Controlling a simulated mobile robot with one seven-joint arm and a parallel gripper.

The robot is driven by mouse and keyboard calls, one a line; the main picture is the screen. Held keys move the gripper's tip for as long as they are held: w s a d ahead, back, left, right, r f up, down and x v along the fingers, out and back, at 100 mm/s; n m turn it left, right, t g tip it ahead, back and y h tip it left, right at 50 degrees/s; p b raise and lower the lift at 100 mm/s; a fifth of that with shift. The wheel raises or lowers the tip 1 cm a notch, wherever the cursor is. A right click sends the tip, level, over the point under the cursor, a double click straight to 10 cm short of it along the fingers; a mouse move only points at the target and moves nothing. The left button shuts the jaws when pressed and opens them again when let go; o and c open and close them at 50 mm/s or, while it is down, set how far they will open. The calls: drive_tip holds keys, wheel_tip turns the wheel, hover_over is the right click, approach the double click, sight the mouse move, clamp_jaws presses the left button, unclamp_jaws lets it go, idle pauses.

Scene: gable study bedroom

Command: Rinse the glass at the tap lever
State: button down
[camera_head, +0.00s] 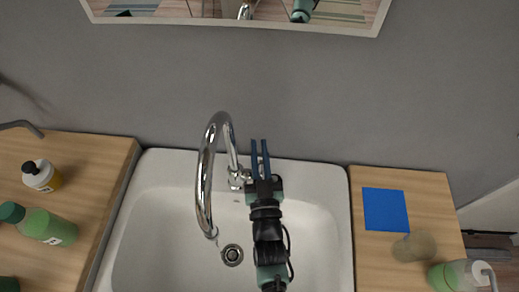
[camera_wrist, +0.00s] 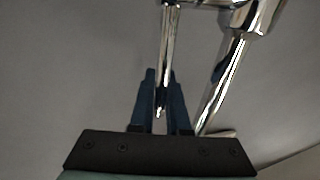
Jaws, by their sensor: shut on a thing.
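The chrome tap (camera_head: 203,170) stands at the back of the white sink (camera_head: 160,220), its tall curved spout above the basin near the drain. My gripper (camera_head: 260,148) is beside the tap base, its blue fingers pointing at the wall. In the wrist view the thin chrome tap lever (camera_wrist: 160,106) runs down between the two fingertips (camera_wrist: 160,95), and the fingers are shut on it. In the head view the lever is mostly hidden. A beige, see-through tumbler, seemingly the glass (camera_head: 414,246), is on the right counter, apart from my gripper. I cannot tell whether water runs.
The left counter (camera_head: 95,160) holds a yellow and white bottle (camera_head: 42,176) and a green bottle (camera_head: 50,227). A mirror (camera_head: 345,28) hangs above.

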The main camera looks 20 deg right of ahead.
drive_tip(key=c, duration=0.9)
unclamp_jaws()
drive_tip(key=b+v, duration=0.2)
drive_tip(key=v, duration=1.1)
